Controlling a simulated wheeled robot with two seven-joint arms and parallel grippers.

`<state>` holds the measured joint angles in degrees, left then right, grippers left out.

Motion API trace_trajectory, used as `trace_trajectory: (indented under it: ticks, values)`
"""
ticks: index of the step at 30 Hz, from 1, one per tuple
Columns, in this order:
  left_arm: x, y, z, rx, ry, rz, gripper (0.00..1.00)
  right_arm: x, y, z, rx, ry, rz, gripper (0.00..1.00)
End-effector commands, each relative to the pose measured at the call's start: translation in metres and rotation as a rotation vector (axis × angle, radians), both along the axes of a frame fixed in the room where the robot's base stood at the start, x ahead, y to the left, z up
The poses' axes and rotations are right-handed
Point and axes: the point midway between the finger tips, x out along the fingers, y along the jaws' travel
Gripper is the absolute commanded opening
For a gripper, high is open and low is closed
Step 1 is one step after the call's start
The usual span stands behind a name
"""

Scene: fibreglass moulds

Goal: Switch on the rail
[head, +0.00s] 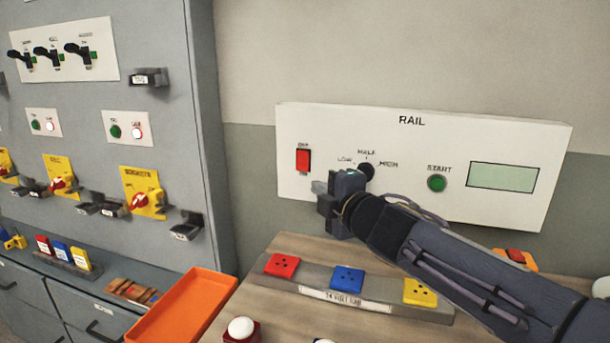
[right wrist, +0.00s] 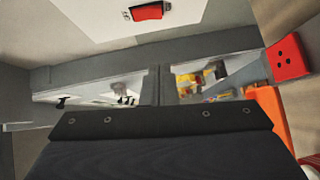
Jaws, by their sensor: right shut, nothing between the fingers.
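The white RAIL panel (head: 420,125) is on the wall. At its left is a red rocker switch (head: 302,160), which also shows at the top of the right wrist view (right wrist: 148,11). A black knob (head: 367,171) has LOW, HALF and HIGH marks around it. A green START button (head: 437,183) and a blank pale green display (head: 502,177) are to its right. My right gripper (head: 322,196) is shut and empty, below and slightly right of the red switch, apart from it. It hides the panel's lower edge there. My left gripper is not in view.
Below the panel, a wooden worktop (head: 290,247) bears a grey strip with red (head: 283,265), blue (head: 347,279) and yellow (head: 420,293) sockets. An orange tray (head: 185,308) is at the left. A grey cabinet (head: 150,40) with switches and yellow isolators stands further left.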

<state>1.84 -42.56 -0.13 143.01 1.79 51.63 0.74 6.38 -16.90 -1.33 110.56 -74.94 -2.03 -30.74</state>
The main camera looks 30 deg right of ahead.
Motion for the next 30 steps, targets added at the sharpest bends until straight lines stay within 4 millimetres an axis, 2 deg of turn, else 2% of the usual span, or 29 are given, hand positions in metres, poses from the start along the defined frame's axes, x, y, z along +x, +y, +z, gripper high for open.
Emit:
trace_trajectory:
  ticks: [5,9,16,21,30]
  values:
    - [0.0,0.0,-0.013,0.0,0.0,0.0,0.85,0.025,-0.002,-0.008,0.001,0.003,0.0,0.0]
    - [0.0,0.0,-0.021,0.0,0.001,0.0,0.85,0.055,-0.004,-0.01,0.001,0.004,-0.001,0.0]
    - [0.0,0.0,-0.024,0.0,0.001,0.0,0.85,0.101,-0.009,-0.011,0.001,0.003,-0.001,0.0]
    - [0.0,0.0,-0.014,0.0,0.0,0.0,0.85,0.115,-0.029,-0.011,0.001,0.003,-0.003,0.0]
    - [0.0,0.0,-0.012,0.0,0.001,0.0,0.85,0.122,-0.038,-0.014,0.002,0.001,-0.001,0.0]
